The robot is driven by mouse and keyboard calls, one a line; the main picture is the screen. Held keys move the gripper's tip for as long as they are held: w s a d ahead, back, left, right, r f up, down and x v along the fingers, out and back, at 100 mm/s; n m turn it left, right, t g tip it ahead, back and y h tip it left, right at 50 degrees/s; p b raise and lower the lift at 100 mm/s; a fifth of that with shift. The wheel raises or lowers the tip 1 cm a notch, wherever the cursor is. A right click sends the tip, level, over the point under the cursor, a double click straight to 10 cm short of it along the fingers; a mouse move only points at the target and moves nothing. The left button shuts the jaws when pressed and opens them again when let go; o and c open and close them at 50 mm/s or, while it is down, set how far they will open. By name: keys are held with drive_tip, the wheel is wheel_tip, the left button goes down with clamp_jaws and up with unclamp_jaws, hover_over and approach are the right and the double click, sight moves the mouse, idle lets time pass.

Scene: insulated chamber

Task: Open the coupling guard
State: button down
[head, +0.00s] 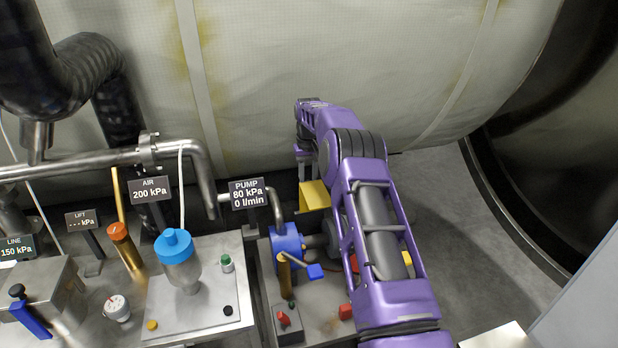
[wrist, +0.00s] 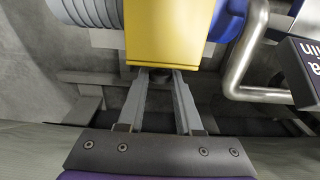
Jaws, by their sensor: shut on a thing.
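The coupling guard is a yellow box-like cover (head: 314,195), just behind and right of the blue pump (head: 287,247) in the head view. Grey round coupling parts show in front of it. In the wrist view the yellow guard (wrist: 168,32) fills the top middle. My gripper (wrist: 157,76) has its two grey fingers at the guard's near edge, shut around a small dark part there. The guard's hinge is not clear in either view.
A pump sign (head: 248,193) and a bent steel pipe (head: 275,205) stand left of the guard. A large pale insulated vessel (head: 330,60) curves close behind my arm. A blue-capped filter (head: 178,255) stands on the left plate. Grey floor (head: 450,210) is clear at right.

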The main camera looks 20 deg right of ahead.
drive_tip(key=shift+w+g, duration=0.15)
drive_tip(key=shift+g, duration=0.25)
drive_tip(key=c, duration=0.6)
unclamp_jaws()
drive_tip(key=shift+r, duration=3.75)
